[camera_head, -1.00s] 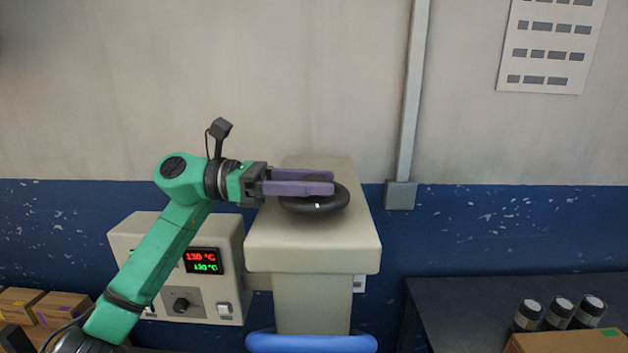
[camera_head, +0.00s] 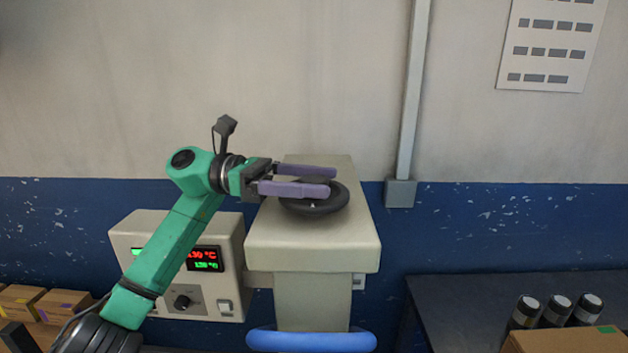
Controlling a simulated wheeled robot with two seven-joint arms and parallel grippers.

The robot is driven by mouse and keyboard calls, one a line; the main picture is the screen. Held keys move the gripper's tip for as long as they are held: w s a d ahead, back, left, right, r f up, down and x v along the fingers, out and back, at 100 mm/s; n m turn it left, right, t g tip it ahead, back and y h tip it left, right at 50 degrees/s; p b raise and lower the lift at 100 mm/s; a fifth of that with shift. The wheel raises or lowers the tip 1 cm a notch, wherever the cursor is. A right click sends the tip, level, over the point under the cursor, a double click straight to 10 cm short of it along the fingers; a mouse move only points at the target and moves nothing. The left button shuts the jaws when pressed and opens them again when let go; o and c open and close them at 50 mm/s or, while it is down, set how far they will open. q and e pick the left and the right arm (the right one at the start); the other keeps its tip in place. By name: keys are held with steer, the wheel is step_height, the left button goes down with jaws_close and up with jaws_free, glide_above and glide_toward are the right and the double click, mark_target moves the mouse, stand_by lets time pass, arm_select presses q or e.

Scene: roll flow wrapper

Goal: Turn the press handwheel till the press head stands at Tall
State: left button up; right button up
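The press handwheel (camera_head: 324,208) is a black ring with a small pale mark on its near rim. It lies flat on top of the beige press housing (camera_head: 312,245). My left gripper (camera_head: 333,181) reaches over it from the left, its two purple fingers lying on either side of the wheel's middle. It appears shut on the handwheel, though the fingers hide the hub and the exact contact. The press head and any height marks, including Tall, cannot be made out. My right gripper is out of view.
A beige control box (camera_head: 228,284) with a lit temperature display stands left of the press, partly behind my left arm. A blue curved bar (camera_head: 312,342) is below the housing. A dark table (camera_head: 460,300) with several dark cylinders and a carton stands at right. Cartons (camera_head: 62,305) sit at lower left.

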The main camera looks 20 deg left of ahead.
arm_select(q)
steer(key=shift+a+f, duration=0.1)
steer(key=shift+a, duration=0.2)
steer(key=s+a+b, duration=0.1)
steer(key=a+b, duration=0.3)
steer(key=a, duration=1)
steer(key=shift+s, duration=0.1)
